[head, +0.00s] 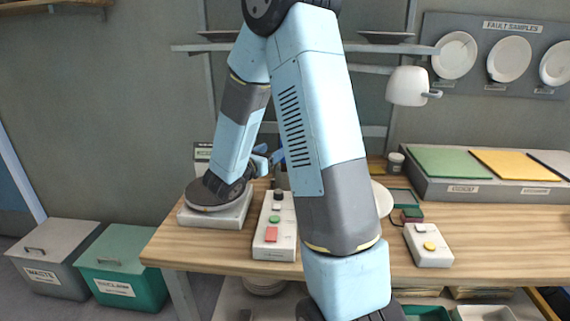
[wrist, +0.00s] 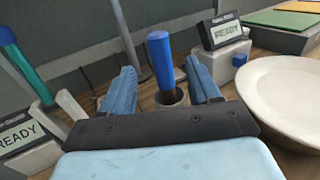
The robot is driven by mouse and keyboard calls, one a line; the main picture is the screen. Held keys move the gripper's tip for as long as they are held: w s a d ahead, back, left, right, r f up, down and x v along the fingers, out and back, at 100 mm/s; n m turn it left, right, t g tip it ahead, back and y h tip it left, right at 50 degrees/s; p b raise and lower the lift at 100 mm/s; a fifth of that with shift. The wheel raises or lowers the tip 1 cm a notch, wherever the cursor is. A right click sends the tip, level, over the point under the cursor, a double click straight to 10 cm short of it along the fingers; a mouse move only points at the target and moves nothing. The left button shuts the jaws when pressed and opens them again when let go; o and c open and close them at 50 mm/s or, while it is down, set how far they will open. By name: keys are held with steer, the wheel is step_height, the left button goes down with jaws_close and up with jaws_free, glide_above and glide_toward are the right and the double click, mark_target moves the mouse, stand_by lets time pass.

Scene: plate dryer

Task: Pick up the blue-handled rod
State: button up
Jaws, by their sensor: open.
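The blue-handled rod (wrist: 160,58) stands nearly upright in a small grey cup (wrist: 172,98) in the wrist view, with its blue handle at the top. My gripper (wrist: 160,70) is open, with one blue finger to the left of the rod and one to the right. Gaps show between the handle and both fingers. I cannot tell how far the rod is in depth from the fingertips. In the head view my gripper (head: 268,157) is over the workbench, and my arm hides much of the area around it.
A white plate (wrist: 285,95) is close on the right in the wrist view. A display reading READY (wrist: 226,31) stands behind it, and another READY display (wrist: 18,132) is at left. A teal-and-blue handle (wrist: 18,58) rises at the left edge. A button box (head: 275,228) is on the workbench.

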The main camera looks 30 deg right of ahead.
glide_above(285, 164)
steer(key=w, duration=0.1)
steer(key=shift+w+d+f, duration=0.1)
steer(key=shift+d+f, duration=0.05)
steer(key=shift+d, duration=0.1)
stand_by(0.4)
jaws_close()
stand_by(0.5)
